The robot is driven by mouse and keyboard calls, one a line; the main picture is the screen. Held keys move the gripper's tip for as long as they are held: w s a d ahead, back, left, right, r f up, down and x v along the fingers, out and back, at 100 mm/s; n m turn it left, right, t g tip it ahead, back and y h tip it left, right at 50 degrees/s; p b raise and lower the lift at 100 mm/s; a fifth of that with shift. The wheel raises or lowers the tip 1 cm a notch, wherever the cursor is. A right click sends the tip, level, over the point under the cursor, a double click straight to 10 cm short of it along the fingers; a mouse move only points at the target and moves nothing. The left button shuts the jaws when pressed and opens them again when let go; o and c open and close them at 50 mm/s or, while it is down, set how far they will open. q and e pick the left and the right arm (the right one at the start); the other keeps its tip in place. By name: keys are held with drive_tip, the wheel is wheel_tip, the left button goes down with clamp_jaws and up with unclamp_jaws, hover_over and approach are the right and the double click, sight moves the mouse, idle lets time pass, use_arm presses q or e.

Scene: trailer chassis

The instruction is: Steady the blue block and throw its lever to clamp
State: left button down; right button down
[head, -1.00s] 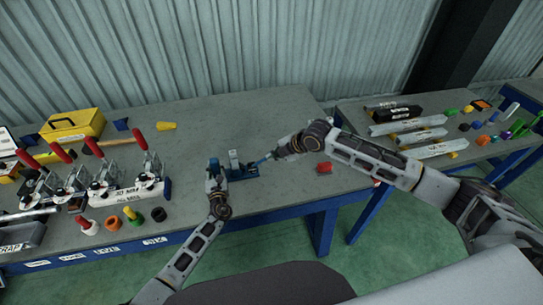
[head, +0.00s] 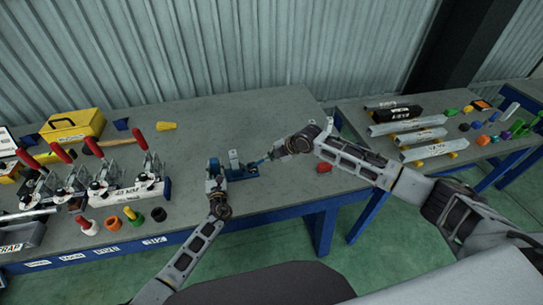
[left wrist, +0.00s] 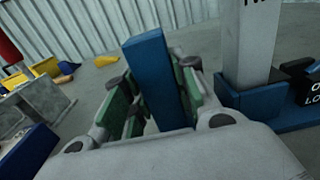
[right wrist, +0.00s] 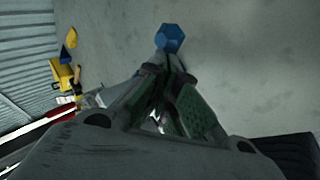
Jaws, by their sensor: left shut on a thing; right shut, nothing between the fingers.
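The blue block (head: 251,171) stands near the bench's front edge in the head view, with a grey upright post. In the left wrist view its blue base (left wrist: 275,112) and grey post (left wrist: 248,45) are at the right, beside a black label. My left gripper (head: 212,168) is at its left; its green pads are shut on an upright blue bar (left wrist: 155,75). My right gripper (head: 275,155) is shut and empty at the block's right. A blue hexagonal end (right wrist: 171,38), perhaps the lever's, lies just beyond its fingertips; I cannot tell whether they touch.
A row of red-handled clamps (head: 103,183) stands at the left, with several coloured cups before it. A yellow toolbox (head: 73,125) is behind. A small red piece (head: 324,168) lies right of the block. A second bench (head: 440,135) holds bars and coloured parts.

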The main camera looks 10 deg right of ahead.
drive_tip(key=shift+d, duration=0.1)
drive_tip(key=shift+d+f, duration=0.9)
drive_tip(key=shift+f, duration=0.1)
drive_tip(key=shift+r, duration=0.2)
drive_tip(key=shift+r, duration=0.6)
drive_tip(key=shift+s+a+r, duration=0.1)
drive_tip(key=shift+r, duration=0.05)
drive_tip(key=s+a+v, duration=0.1)
drive_tip(key=v, duration=1.1)
drive_tip(key=shift+s+d+r, duration=0.15)
drive_tip(key=shift+s+r, duration=0.05)
drive_tip(key=shift+s, duration=0.1)
idle(0.4)
